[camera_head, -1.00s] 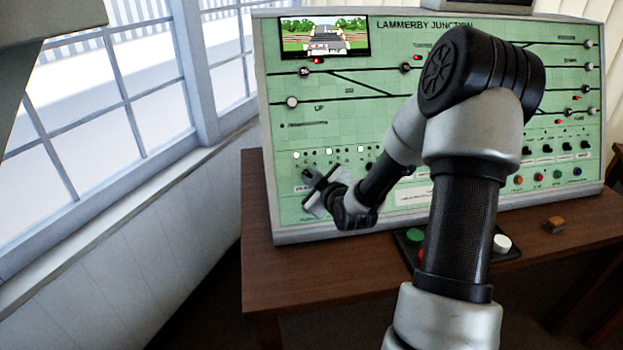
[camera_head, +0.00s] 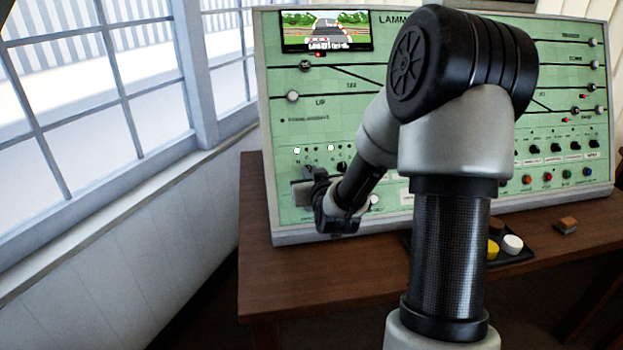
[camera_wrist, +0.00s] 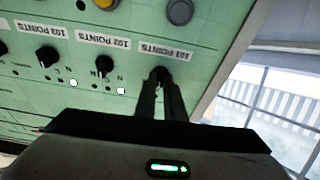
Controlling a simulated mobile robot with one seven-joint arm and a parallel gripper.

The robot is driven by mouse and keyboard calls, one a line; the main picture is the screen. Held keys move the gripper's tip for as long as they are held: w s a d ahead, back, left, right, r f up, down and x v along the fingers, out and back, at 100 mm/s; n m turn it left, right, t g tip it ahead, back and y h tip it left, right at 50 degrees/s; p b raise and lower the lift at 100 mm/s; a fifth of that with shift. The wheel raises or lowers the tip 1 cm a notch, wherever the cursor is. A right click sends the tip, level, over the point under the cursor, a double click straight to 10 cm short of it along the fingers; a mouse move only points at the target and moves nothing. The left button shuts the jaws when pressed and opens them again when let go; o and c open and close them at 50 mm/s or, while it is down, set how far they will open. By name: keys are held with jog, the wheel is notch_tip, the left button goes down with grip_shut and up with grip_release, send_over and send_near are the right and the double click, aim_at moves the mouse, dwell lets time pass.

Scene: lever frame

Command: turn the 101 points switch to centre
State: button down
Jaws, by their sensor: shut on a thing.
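The green panel (camera_head: 330,190) stands upright at the back of the table. My gripper (camera_head: 308,178) is at the lower left of its face. In the wrist view, my gripper (camera_wrist: 161,82) is shut on the points switch knob (camera_wrist: 160,71) at the end of a row of black knobs. The label by it reads as a points label, probably 101, but its number is blurred. The fingers hide most of this knob, so its pointer direction cannot be told. The 102 points knob (camera_wrist: 104,66) is beside it, apart from the fingers.
The 103 points knob (camera_wrist: 47,57) is further along the row. A yellow button (camera_wrist: 105,3) and a grey button (camera_wrist: 180,11) are near the labels. In the head view, a small brown block (camera_head: 566,225) lies on the table (camera_head: 300,285). Windows (camera_head: 90,100) are at left.

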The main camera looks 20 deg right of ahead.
jog(key=shift+w+r+m, duration=0.15)
jog(key=shift+m, duration=0.15)
jog(key=c, duration=1.8)
grip_release()
jog(key=shift+c, duration=0.2)
jog(key=b+v, duration=0.5)
jog(key=v, duration=0.7)
jog(key=shift+a, duration=0.15)
